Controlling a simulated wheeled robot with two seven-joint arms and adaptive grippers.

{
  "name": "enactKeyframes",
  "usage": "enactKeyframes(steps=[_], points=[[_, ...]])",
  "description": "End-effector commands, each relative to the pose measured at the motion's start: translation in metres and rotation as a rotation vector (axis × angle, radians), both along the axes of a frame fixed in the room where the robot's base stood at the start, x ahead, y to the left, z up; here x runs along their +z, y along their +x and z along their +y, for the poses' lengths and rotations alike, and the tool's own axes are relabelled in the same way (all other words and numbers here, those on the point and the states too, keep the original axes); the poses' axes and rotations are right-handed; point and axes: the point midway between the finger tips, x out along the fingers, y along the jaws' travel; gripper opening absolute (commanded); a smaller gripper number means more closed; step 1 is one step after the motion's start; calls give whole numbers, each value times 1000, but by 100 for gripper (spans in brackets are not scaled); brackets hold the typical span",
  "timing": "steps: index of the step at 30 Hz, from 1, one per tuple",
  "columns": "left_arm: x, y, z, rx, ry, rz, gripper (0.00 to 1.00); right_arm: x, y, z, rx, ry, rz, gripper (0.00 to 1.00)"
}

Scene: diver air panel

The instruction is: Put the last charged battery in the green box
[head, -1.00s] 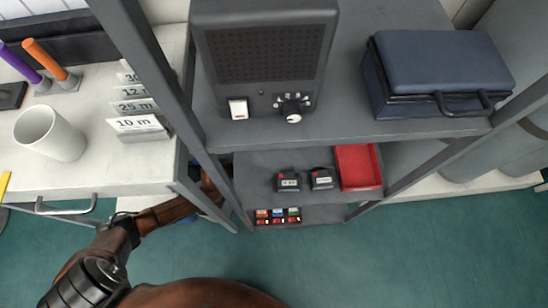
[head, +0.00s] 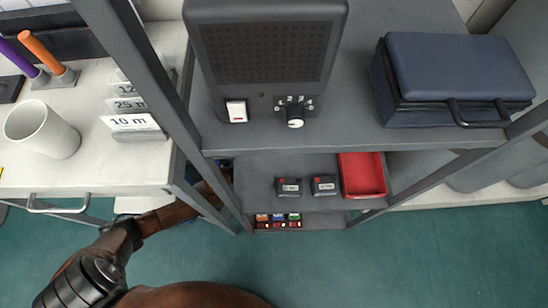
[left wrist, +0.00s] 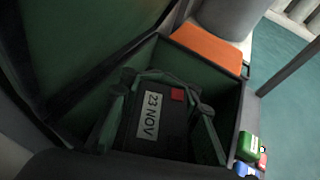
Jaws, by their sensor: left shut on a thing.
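In the left wrist view, a dark battery (left wrist: 152,118) with a white "23 NOV" label and a red square sits between the two fingers of my left gripper (left wrist: 160,98), which is shut on it. Battery and fingertips are inside the green-lined walls of an open green box (left wrist: 228,98). I cannot tell whether the battery touches the box floor. In the head view, my left arm reaches behind the shelf post, hiding its gripper and the box. Two other dark batteries, a left one (head: 289,187) and a right one (head: 325,186), stand on the middle shelf. My right gripper is not in view.
A red tray (head: 362,176) lies right of the shelf batteries. Small coloured items (head: 278,220) sit on the lower shelf. A grey panel (head: 262,60) and blue case (head: 455,80) stand above. Shelf posts flank the arm. An orange block (left wrist: 206,50) is beside the box.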

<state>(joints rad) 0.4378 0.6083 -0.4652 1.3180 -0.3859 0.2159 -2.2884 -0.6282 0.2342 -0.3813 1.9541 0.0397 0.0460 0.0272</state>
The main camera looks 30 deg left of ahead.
Motion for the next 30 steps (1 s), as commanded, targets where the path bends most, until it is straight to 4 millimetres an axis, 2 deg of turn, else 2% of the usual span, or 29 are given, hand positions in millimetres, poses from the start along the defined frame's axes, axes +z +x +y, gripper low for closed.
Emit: enactKeyframes(steps=[2, 3, 14, 23, 28, 30], points=[[2, 1, 0, -1, -1, -3, 0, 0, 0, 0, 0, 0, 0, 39], [1, 0, 0, 0, 0, -1, 22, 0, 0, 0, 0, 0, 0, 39], [1, 0, 0, -1, 0, -1, 47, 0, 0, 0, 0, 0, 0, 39], [1, 0, 0, 0, 0, -1, 47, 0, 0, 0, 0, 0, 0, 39], [15, 0, 0, -3, 2, -2, 47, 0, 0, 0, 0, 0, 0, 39], [20, -9, 7, 1, 1, -2, 47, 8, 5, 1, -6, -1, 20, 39]])
